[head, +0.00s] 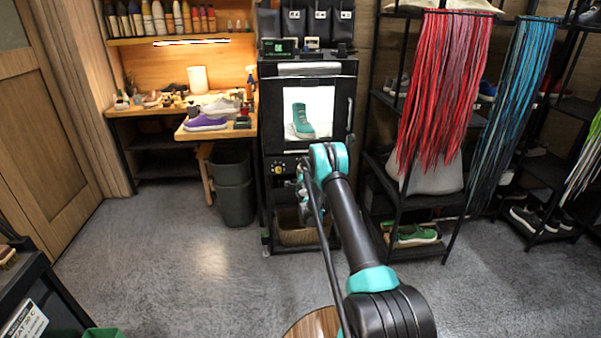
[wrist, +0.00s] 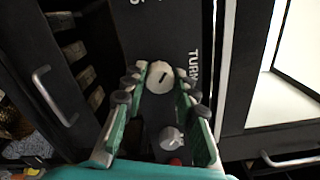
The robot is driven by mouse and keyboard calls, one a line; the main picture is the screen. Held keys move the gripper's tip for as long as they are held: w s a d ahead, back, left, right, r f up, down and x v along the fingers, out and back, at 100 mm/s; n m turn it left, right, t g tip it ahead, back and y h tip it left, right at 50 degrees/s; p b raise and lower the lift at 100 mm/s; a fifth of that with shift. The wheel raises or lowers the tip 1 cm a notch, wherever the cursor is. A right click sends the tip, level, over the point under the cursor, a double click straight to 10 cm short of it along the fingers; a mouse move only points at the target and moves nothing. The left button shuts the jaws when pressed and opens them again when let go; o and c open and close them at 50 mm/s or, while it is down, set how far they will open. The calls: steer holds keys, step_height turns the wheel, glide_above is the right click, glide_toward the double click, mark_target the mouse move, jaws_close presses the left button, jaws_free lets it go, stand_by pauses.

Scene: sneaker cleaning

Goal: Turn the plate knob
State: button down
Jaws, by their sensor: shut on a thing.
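The plate knob (wrist: 160,77) is a round pale dial with a dark pointer mark, on a black panel beside the printed word "TURN" in the wrist view. My gripper (wrist: 161,82) has its two fingers on either side of the knob, shut on it. A second pale knob (wrist: 172,138) sits lower in the picture, between the finger bases. In the head view my gripper (head: 302,186) is at the control panel of the black cabinet (head: 308,70). My arm hides the held knob there. A teal high-top sneaker (head: 303,120) stands behind the cabinet's lit window.
A yellow knob (head: 278,169) is on the panel left of my gripper. A handle (wrist: 54,95) lies left in the wrist view. A workbench with a purple shoe (head: 205,123) and a grey bin (head: 234,190) stand left. Racks with hanging laces (head: 445,80) stand right.

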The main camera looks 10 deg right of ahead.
steer(key=shift+n, duration=1.1)
steer(key=c, duration=1.2)
jaws_free()
steer(key=s, duration=0.7)
steer(key=shift+s, duration=0.25)
